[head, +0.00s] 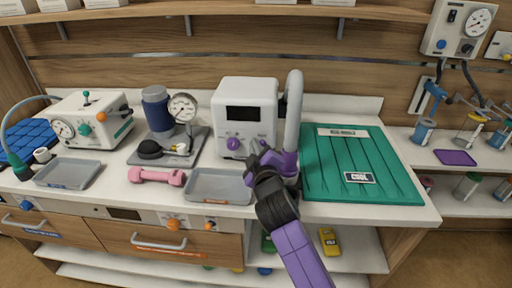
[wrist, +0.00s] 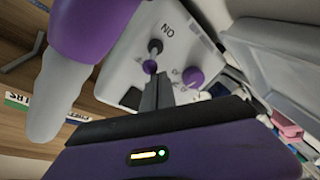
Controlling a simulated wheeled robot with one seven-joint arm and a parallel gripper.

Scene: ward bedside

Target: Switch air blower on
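The air blower (head: 247,97) is a white box with a dark display, standing mid-counter. Its purple knob (head: 233,143) is at the lower left of its front; the knob also shows in the wrist view (wrist: 193,77). A dark toggle switch (wrist: 154,47) sits beside upside-down "ON" lettering in the wrist view. A grey hose (head: 293,110) with a purple end (head: 285,165) hangs at its right side. My gripper (head: 259,154) is at the lower right of the blower's front. Its fingers (wrist: 157,88) are together, with nothing seen between them, close to the switch; contact cannot be told.
A grey tray (head: 220,199) lies in front of the blower, with a pink dumbbell (head: 157,176) to its left. A green "COOL" mat (head: 355,155) lies to the right. A pressure gauge (head: 183,107) stands on a grey base to the left.

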